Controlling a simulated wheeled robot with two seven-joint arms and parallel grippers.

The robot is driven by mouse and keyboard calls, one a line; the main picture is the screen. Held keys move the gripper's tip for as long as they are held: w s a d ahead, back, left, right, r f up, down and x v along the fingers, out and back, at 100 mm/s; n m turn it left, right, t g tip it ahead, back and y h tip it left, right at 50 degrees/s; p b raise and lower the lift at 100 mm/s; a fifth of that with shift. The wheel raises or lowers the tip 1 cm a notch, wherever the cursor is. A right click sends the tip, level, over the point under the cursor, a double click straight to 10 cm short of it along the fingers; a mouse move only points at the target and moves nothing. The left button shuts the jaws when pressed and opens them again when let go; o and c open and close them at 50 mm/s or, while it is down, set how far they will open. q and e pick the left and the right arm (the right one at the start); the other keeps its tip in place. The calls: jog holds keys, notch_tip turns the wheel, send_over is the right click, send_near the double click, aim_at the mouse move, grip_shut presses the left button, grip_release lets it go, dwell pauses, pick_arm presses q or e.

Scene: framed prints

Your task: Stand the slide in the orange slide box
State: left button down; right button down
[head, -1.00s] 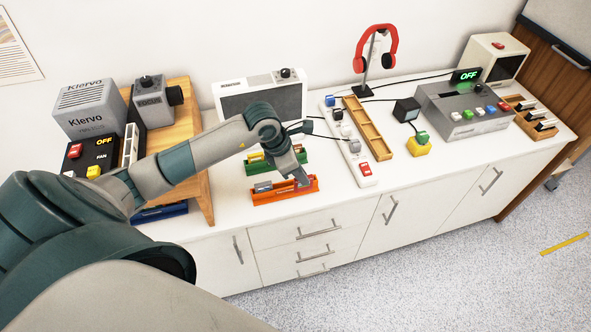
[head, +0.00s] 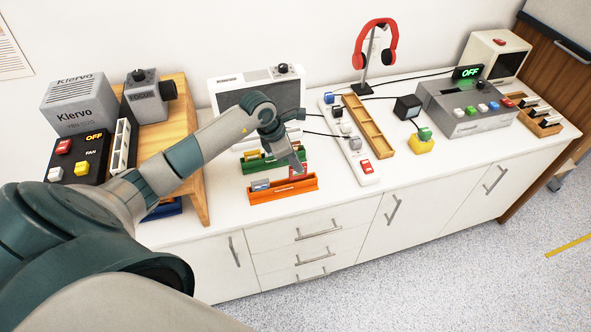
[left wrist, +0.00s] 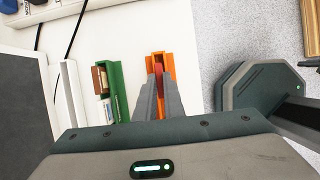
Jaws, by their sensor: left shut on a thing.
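My left gripper (head: 297,168) is shut on a small red slide (head: 298,172), of which only a little shows. In the head view the slide is just above and behind the right part of the orange slide box (head: 285,191); I cannot tell whether it touches the box. A grey-blue slide (head: 261,185) stands in the box's left end. In the left wrist view my left gripper (left wrist: 158,80) has the red slide (left wrist: 158,69) between its fingertips, beside and partly over the orange box (left wrist: 170,66). My right gripper is in neither view.
A green slide box (head: 256,166) with slides stands just behind the orange one. A blue box (head: 164,209) is partly hidden by my arm. A white power strip (head: 351,146) and a wooden tray (head: 368,130) lie to the right. Clear counter lies in front.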

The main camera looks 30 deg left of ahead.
aim_at(296, 179)
pick_arm(q)
notch_tip(296, 179, down, 3)
jog(key=shift+f+b, duration=0.1)
jog(key=shift+b, duration=0.5)
jog(key=shift+f, duration=0.15)
jog(key=c, duration=1.9)
grip_release()
jog(key=shift+o, duration=0.2)
